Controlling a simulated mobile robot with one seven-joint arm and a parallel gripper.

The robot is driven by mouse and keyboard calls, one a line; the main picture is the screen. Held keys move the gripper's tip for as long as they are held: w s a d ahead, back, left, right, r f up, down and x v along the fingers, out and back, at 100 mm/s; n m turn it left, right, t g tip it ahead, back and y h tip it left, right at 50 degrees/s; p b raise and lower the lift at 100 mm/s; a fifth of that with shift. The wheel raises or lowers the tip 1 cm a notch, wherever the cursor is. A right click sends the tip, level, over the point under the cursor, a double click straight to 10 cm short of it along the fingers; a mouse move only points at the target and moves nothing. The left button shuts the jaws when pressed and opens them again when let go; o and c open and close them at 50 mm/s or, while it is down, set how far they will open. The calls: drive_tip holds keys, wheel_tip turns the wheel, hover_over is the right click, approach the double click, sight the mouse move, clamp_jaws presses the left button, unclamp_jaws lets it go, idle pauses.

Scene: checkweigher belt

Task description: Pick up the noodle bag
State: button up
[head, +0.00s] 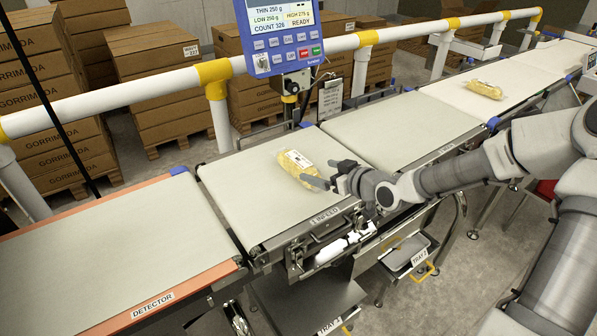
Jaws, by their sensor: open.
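A noodle bag (294,163), clear with yellow contents and a white label, lies on the infeed belt (240,190). My gripper (322,174) is open at the bag's right end, with its fingers close to the bag. I cannot tell whether the fingers touch it or lie on both sides of it. A second, similar yellow bag (485,89) lies farther off on the belt at the upper right.
A white and yellow rail (140,92) runs behind the belts and carries a blue weigher display (284,35). The detector belt (110,262) at the left is empty. Trays (412,255) hang below the front edge. Stacked cartons (155,75) stand behind the rail.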

sight(302, 165)
drive_tip(key=b+x, duration=0.1)
drive_tip(key=x, duration=0.8)
drive_tip(key=shift+f+b, duration=0.15)
drive_tip(key=shift+b, duration=0.15)
drive_tip(key=c, duration=1.6)
